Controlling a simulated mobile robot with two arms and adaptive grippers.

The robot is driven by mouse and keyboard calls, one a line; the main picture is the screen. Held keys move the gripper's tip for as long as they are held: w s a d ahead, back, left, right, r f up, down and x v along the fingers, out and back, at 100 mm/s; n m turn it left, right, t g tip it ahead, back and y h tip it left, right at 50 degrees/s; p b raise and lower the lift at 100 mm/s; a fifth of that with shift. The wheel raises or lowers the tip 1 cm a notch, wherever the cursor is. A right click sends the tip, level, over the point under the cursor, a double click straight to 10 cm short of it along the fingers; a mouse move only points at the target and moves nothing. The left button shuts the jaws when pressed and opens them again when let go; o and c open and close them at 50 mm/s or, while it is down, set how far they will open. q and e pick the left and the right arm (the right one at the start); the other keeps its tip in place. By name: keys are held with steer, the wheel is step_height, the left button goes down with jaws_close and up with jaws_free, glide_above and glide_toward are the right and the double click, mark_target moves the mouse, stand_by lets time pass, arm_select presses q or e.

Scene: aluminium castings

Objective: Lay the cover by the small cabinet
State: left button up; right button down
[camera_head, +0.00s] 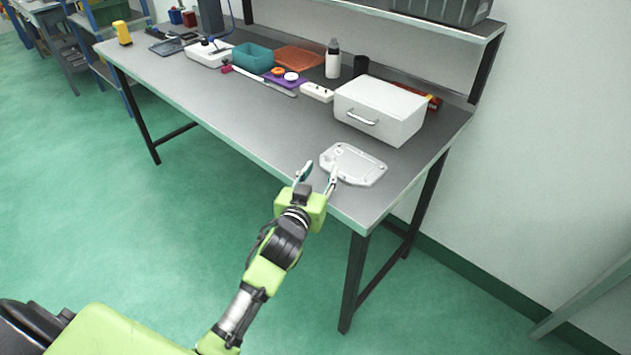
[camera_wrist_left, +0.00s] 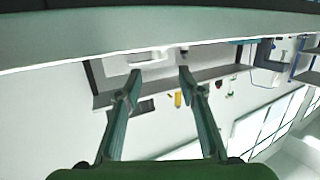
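The cover (camera_head: 356,165), a flat light-grey casting, lies on the grey workbench (camera_head: 225,92) near its right front corner. It lies just in front of the small white cabinet (camera_head: 378,108) with a drawer handle. My left gripper (camera_head: 318,172) is at the bench's front edge, left of the cover. Its fingers are spread apart with nothing between them. One fingertip overlaps the cover's left edge in the head view; I cannot tell whether it touches. In the left wrist view the open fingers (camera_wrist_left: 159,78) show and no cover is seen. My right gripper is not in view.
Behind and left of the cabinet stand a white bottle (camera_head: 333,60), a black cup (camera_head: 361,66), a power strip (camera_head: 317,92), a teal bin (camera_head: 252,57) and an orange tray (camera_head: 299,58). A shelf (camera_head: 440,22) overhangs the back. The bench's front left is bare.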

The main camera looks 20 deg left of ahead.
arm_select(q)
steer(key=s, duration=0.4)
steer(key=shift+d+r, duration=0.15)
steer(key=shift+r, duration=0.15)
steer(key=shift+w, duration=0.1)
